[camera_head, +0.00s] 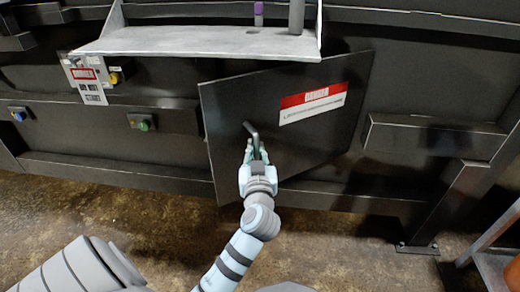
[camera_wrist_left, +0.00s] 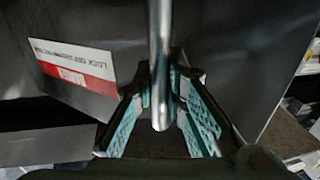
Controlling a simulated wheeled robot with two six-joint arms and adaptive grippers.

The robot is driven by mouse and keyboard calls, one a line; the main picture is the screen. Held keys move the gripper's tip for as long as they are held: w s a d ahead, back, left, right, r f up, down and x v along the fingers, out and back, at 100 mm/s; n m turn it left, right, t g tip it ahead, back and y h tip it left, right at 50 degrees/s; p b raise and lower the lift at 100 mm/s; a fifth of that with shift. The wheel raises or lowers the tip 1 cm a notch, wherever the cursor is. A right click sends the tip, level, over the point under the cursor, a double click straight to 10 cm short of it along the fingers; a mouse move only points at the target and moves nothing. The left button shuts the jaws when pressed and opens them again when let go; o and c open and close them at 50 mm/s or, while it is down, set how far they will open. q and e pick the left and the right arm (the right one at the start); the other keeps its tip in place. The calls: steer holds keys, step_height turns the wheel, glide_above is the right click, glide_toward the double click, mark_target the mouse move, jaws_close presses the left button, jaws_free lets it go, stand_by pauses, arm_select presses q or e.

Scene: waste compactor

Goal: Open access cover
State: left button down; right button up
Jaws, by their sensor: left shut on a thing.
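The access cover (camera_head: 235,105) is a dark flat panel with a red and white danger label (camera_head: 312,103). It stands at an angle to the machine front, with its left edge swung out towards me and its right edge close to the machine. A grey metal handle (camera_head: 251,131) sticks out from its left part. My left gripper (camera_head: 254,152) is shut on this handle. In the left wrist view, the handle bar (camera_wrist_left: 160,45) runs down between the teal-padded fingers of the gripper (camera_wrist_left: 162,88), and the label (camera_wrist_left: 75,68) shows upside down. My right gripper is not in view.
A pale shelf (camera_head: 200,42) juts out above the cover, with a purple-capped item (camera_head: 258,14) on it. Button boxes (camera_head: 145,122) sit left of the cover. A dark metal frame (camera_head: 455,195) stands at right. The brown floor (camera_head: 150,215) in front looks clear.

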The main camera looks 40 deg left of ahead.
arm_select(q)
steer(key=shift+s+d, duration=0.1)
steer(key=shift+d, duration=0.05)
steer(key=c, duration=1.7)
jaws_free()
steer(key=shift+d, duration=0.1)
steer(key=shift+o, duration=0.5)
steer(key=shift+r, duration=0.1)
